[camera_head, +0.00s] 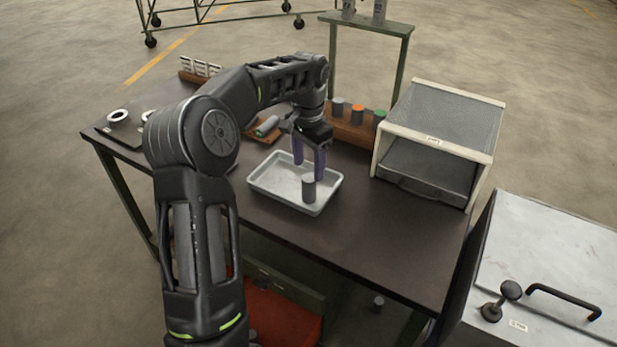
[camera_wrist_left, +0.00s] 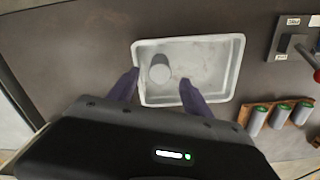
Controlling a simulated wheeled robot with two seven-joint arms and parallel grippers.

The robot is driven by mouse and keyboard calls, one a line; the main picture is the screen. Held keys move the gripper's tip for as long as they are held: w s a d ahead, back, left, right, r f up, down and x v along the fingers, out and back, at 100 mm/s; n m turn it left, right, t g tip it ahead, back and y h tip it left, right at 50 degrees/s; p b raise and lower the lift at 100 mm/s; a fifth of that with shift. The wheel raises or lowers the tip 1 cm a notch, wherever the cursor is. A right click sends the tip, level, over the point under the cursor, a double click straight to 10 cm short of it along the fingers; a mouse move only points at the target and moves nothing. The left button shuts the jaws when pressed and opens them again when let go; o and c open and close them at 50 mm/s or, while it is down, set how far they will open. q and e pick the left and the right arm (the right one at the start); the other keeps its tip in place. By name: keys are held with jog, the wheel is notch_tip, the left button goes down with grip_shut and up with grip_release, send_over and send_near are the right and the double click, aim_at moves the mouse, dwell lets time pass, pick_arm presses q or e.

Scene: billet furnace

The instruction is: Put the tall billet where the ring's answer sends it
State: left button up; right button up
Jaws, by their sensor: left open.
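A grey cylindrical billet (camera_head: 308,187) stands upright in a white tray (camera_head: 262,193) on the dark table. It also shows in the wrist view (camera_wrist_left: 159,68), toward the left side of the tray (camera_wrist_left: 236,60). My left gripper (camera_head: 309,172) is open over the tray, its purple fingers apart and pointing down, close to the billet. In the wrist view the billet appears between and just beyond the fingertips (camera_wrist_left: 158,89); I cannot tell whether they touch it. A pale ring (camera_head: 118,116) lies at the table's left end; a second is partly hidden by my arm. My right gripper is not in view.
A wooden rack (camera_head: 352,130) with grey, orange-topped and green-topped cylinders stands behind the tray. A mesh-topped box (camera_head: 445,118) stands at the table's right end. A white lidded chest (camera_head: 555,262) is beside the table. The table front right of the tray is clear.

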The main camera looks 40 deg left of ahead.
pick_arm(q)
notch_tip(320, 180, up, 6)
jog(key=p, duration=0.1)
jog(key=shift+p, duration=0.3)
dwell(0.5)
